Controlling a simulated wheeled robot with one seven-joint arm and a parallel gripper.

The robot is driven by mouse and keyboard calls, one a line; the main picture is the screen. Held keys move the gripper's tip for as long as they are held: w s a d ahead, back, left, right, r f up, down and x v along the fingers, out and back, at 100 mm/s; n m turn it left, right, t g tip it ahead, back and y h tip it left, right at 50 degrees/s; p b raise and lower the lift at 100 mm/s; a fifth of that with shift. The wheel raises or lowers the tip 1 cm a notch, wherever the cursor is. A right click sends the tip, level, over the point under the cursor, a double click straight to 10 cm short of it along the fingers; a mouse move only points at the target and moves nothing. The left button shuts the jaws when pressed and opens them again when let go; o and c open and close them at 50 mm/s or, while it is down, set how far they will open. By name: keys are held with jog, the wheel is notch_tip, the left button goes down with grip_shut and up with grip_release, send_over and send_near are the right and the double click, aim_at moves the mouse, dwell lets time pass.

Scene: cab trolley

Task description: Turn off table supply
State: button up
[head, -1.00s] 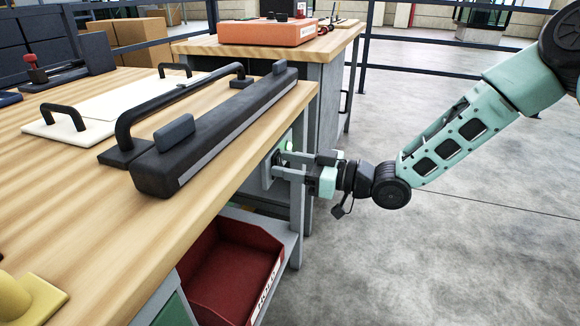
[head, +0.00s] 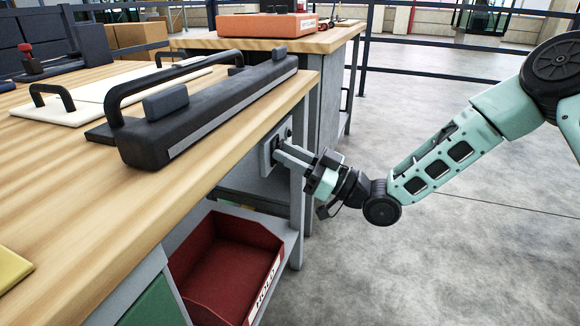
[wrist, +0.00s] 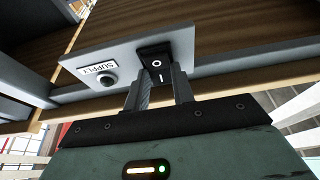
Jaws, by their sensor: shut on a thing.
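The grey supply panel (head: 266,160) is fixed under the table's edge. In the wrist view the panel (wrist: 128,58) carries a SUPPLY label (wrist: 98,67), a round lamp (wrist: 106,81) that looks dark, and a black rocker switch (wrist: 155,60) marked O and I. My gripper (head: 279,150) reaches the panel from the right, tilted. In the wrist view my gripper's fingers (wrist: 160,84) stand on both sides of the switch's lower part and are shut on it. The fingertips partly hide the switch's sides.
The wooden table (head: 80,195) overhangs the panel. A long black bar-shaped device (head: 215,105) lies along its edge. A red HOLD bin (head: 225,270) sits on the shelf below. A second bench (head: 325,42) stands behind. The floor at right is clear.

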jog(key=shift+f+y+b, duration=0.2)
jog(key=shift+y+b, duration=0.1)
jog(key=shift+y, duration=0.2)
jog(key=o, duration=1)
jog(key=p+v, duration=0.3)
jog(key=v, duration=1.4)
jog(key=shift+s+d+f, duration=0.1)
jog(key=shift+s+d, duration=0.05)
